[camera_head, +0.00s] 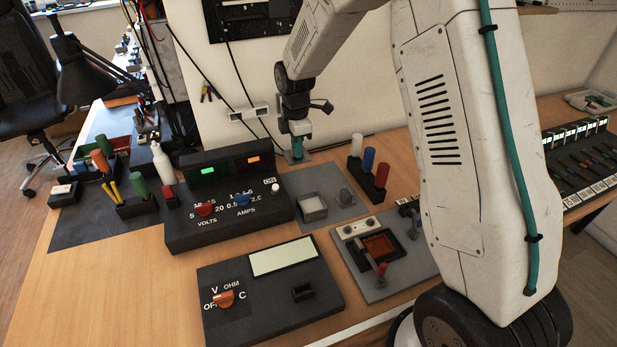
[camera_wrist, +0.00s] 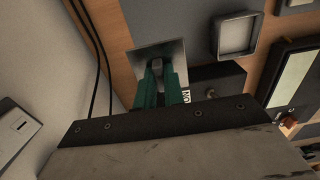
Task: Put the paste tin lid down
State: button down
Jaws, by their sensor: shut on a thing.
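My gripper (camera_head: 298,150) is low at the back of the bench, behind the power supply. In the wrist view its two green fingers (camera_wrist: 160,88) are shut on a small grey knob (camera_wrist: 157,64) in the middle of a square metal lid (camera_wrist: 175,50). The lid also shows beneath the fingers in the head view (camera_head: 288,157). I cannot tell whether the lid touches the bench. The open square paste tin (camera_head: 313,209) stands on the grey mat, and also shows in the wrist view (camera_wrist: 237,37).
The black power supply (camera_head: 228,212) stands close in front of my gripper. A rack with white, blue and red cylinders (camera_head: 368,175) is to the right. A wall socket (camera_head: 248,114) and hanging black cables are close behind. A dark meter (camera_head: 270,290) lies in front.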

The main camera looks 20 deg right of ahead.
notch_tip(320, 180, down, 9)
jog(key=shift+r, duration=0.1)
dwell(0.3)
jog(key=c, duration=1.5)
grip_release()
jog(key=shift+c, duration=0.2)
jog(key=shift+o, duration=0.2)
